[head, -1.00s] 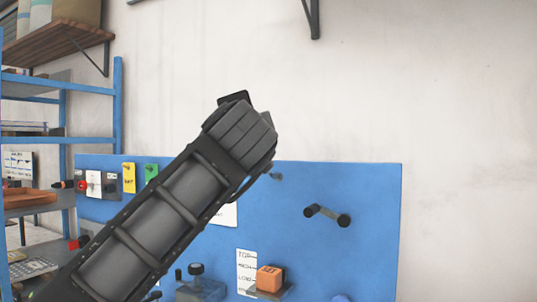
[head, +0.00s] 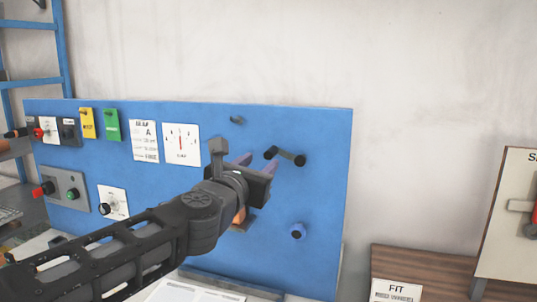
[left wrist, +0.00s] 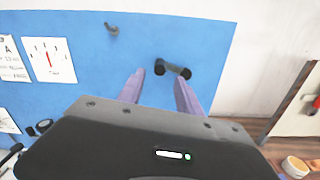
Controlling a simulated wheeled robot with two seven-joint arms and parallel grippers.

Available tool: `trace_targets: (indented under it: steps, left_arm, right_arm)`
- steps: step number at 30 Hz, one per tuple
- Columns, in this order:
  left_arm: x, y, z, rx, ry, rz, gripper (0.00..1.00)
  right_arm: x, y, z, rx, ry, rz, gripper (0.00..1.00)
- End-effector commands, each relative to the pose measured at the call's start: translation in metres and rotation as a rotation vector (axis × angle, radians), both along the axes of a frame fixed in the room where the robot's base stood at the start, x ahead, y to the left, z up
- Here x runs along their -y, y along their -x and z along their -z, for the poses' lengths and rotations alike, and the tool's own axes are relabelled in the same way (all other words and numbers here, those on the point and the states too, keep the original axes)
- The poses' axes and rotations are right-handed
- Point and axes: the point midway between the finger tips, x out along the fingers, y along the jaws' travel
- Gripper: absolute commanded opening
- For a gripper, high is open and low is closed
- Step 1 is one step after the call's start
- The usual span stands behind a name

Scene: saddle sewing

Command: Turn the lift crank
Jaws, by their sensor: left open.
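The lift crank (head: 285,156) is a short dark arm with black round ends on the blue panel (head: 325,130), right of centre in the head view. It also shows in the left wrist view (left wrist: 172,69), beyond and between the fingertips. My left gripper (head: 256,163) is open and empty, its two purple-grey fingers pointing toward the panel. The fingertips lie left of and slightly below the crank in the head view. They appear apart from it, though the exact gap is hard to tell. My right gripper is not in view.
An orange block (head: 240,215) is partly hidden behind my left gripper. A small peg (head: 236,119) is above left. A wooden board with a FIT card (head: 396,290) stands at lower right.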

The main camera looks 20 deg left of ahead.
Motion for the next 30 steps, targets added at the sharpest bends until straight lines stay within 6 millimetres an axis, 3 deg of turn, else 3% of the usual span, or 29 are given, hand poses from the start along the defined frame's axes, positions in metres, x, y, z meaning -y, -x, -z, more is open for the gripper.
trace_targets:
  steps: [5, 16, 27, 30]
  left_arm:
    - [0.001, -0.015, 0.0, -0.002, 0.001, 0.0, 0.41]
    - [0.005, -0.068, -0.001, -0.002, 0.003, 0.0, 0.41]
    - [0.005, -0.077, 0.0, 0.0, 0.002, -0.001, 0.41]
    - [0.005, -0.077, 0.0, 0.0, 0.002, -0.001, 0.35]
  right_arm:
    - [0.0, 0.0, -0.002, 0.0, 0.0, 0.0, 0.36]
    - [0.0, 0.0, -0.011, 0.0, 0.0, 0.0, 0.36]
    - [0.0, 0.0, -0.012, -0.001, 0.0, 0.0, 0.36]
    - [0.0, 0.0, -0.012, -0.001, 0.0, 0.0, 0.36]
